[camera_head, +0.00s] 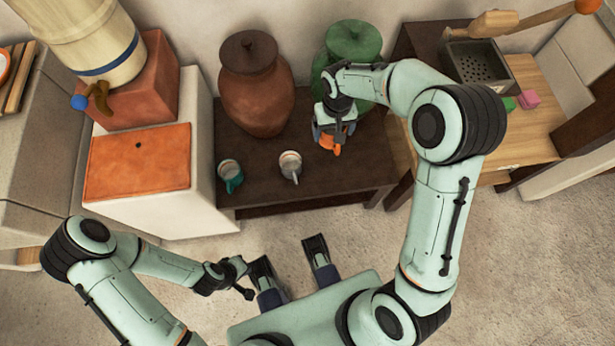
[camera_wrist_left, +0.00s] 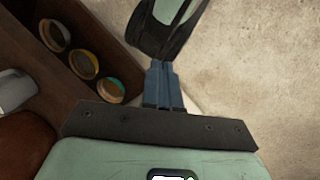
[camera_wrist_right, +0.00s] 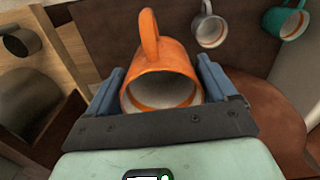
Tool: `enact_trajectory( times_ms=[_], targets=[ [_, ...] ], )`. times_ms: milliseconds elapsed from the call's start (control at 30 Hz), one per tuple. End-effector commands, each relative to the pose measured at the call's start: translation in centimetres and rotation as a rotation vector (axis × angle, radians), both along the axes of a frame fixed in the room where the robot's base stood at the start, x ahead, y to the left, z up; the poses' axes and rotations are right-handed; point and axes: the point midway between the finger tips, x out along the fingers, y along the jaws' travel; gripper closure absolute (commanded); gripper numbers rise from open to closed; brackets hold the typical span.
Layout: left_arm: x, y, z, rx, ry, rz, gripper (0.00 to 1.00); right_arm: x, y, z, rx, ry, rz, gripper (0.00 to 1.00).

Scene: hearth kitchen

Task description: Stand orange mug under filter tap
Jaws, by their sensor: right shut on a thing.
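The orange mug (camera_head: 330,144) is at the right part of the dark low table, in front of the green jar. My right gripper (camera_head: 334,130) is shut on it; the right wrist view shows the mug (camera_wrist_right: 160,75) between both fingers, mouth toward the camera, handle outward. I cannot tell whether its base touches the table. The filter tap (camera_head: 98,97), brown with a blue knob, sticks out at the far left, below a cream container (camera_head: 90,35) on an orange block. An orange-topped white counter (camera_head: 150,160) lies in front of it. My left gripper (camera_wrist_left: 163,75) is shut and empty, low in front of the table.
A grey-white mug (camera_head: 290,164) and a teal mug (camera_head: 230,173) stand on the dark table (camera_head: 265,190), between the orange mug and the counter. A large brown jar (camera_head: 255,85) and a green jar (camera_head: 352,45) stand behind. A wooden table (camera_head: 555,90) is at right.

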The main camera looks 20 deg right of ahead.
Motion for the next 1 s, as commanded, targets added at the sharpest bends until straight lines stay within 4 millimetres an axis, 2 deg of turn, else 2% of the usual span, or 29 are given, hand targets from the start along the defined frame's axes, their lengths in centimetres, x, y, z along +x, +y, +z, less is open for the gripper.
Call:
enact_trajectory(
  times_ms=[33,133,367,800,933,1000],
  targets=[
    [0.4,0.2,-2.0,0.005,-0.011,0.005,1.0,-0.1,-0.5,-1.9,0.001,0.0,-0.016,0.49],
    [1.3,0.5,-3.5,0.014,-0.034,0.013,1.0,-0.4,-1.3,-3.2,0.002,0.0,-0.04,0.49],
    [2.3,0.9,-4.8,0.026,-0.062,0.023,1.0,-0.5,-1.9,-5.2,0.004,0.0,-0.062,0.49],
    [7.1,3.3,-8.2,0.088,-0.185,0.075,1.0,-0.6,-1.9,-16.6,0.004,0.003,-0.061,0.49],
    [7.4,3.8,-8.9,0.097,-0.192,0.082,1.0,-0.6,-1.9,-18.7,0.003,0.0,-0.061,0.49],
    [6.9,3.8,-9.3,0.096,-0.174,0.081,1.0,-0.5,-1.9,-19.3,0.004,-0.001,-0.061,0.49]
  ],
)
